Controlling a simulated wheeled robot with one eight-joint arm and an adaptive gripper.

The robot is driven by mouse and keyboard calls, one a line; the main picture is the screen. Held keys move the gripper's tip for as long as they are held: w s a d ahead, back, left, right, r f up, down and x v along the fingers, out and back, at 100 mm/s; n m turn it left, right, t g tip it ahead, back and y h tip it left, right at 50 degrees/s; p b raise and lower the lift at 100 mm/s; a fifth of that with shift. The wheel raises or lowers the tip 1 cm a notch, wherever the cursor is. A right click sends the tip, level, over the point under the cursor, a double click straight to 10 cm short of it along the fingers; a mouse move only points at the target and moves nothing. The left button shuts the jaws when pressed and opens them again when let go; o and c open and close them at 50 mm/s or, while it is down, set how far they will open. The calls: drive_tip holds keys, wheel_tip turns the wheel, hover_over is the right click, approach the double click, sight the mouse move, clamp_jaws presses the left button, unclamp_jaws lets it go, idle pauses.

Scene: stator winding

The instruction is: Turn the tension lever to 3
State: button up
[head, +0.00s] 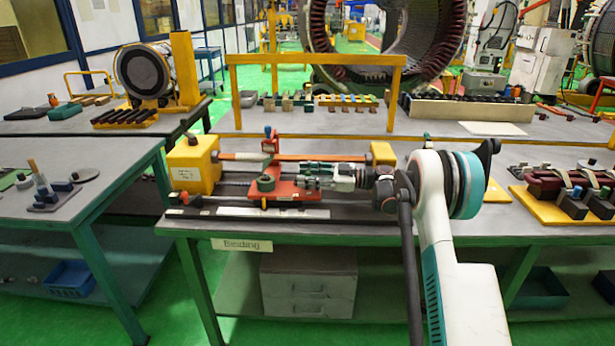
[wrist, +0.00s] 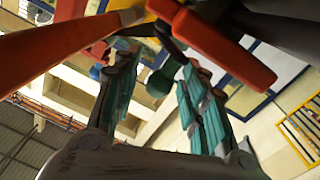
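A red carriage (head: 268,192) sits on the taping rig on the middle bench, below an orange bar (head: 235,156). A red upright with a dark blue knob (head: 268,132) rises from it. I cannot tell which part is the tension lever, and no number shows clearly. My gripper (head: 304,174) reaches in from the right, its fingertips close to the carriage's right side. In the wrist view its two teal-padded fingers (wrist: 160,72) are apart. A dark green knob (wrist: 160,83) shows in the gap between them; contact is unclear. Red parts (wrist: 220,42) cross above the fingers.
Yellow blocks (head: 193,166) stand at the rig's ends. A yellow frame (head: 315,58) rises behind. A bench with a yellow stand (head: 185,70) is at left. Dark red coils on a yellow base (head: 560,205) lie at right. The bench front by the "Bending" label (head: 242,245) is clear.

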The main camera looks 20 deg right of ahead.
sight(308, 172)
wheel_tip(308, 172, up, 10)
drive_tip(key=shift+f, duration=0.1)
idle(0.4)
